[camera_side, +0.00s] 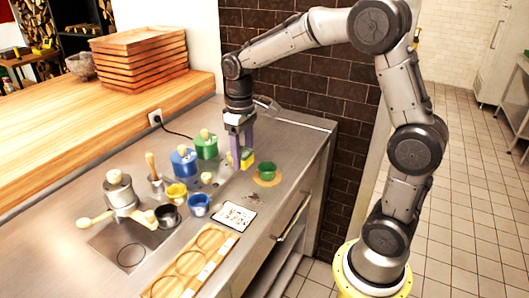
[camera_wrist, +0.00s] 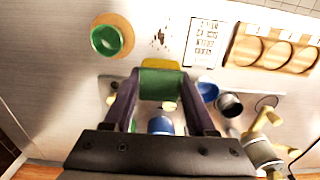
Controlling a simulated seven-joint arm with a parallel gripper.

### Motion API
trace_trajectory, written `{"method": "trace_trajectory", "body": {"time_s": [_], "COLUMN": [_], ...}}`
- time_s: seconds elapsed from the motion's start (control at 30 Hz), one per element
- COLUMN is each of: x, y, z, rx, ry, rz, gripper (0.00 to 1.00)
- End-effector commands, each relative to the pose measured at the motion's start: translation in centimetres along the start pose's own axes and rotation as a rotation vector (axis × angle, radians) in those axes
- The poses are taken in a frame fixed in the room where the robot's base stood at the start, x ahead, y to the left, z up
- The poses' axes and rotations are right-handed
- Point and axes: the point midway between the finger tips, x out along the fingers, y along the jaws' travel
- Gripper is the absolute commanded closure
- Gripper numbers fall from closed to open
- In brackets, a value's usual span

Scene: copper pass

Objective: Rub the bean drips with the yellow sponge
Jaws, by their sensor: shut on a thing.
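My gripper (camera_side: 240,155) is shut on the yellow sponge (camera_side: 248,163) and points down over the steel counter. In the wrist view the sponge (camera_wrist: 164,64) sits between the two purple fingers of my gripper (camera_wrist: 160,88), its green side facing the camera and a yellow strip beyond. The bean drips (camera_wrist: 160,38) are a small cluster of dark specks on the steel, between the green cup and the printed card, just beyond the sponge. The sponge looks apart from the drips in the picture. I cannot tell whether it touches the counter.
A green cup (camera_side: 267,172) stands on a round cork mat. A printed card (camera_side: 234,217) and a wooden tray with round recesses (camera_side: 190,264) lie along the front. Blue (camera_side: 199,205) and yellow (camera_side: 176,193) cups, lidded canisters (camera_side: 184,163) and a grinder (camera_side: 119,190) stand left.

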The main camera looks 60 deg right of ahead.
Motion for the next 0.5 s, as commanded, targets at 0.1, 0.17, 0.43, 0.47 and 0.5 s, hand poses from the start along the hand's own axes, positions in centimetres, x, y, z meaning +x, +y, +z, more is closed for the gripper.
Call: {"method": "trace_trajectory", "body": {"time_s": [0.1, 0.17, 0.43, 0.47, 0.5], "x": [1.6, 2.0, 3.8, 4.0, 4.3], "y": [0.1, 0.0, 0.0, 0.0, 0.0], "z": [-0.9, -0.8, -0.8, -0.8, -0.8], "rx": [-0.002, -0.002, -0.002, -0.002, -0.002], "ry": [-0.002, 0.000, -0.002, -0.002, -0.001], "rz": [0.000, 0.000, 0.000, 0.000, 0.000], "gripper": [0.88, 0.88, 0.88, 0.88, 0.88]}}
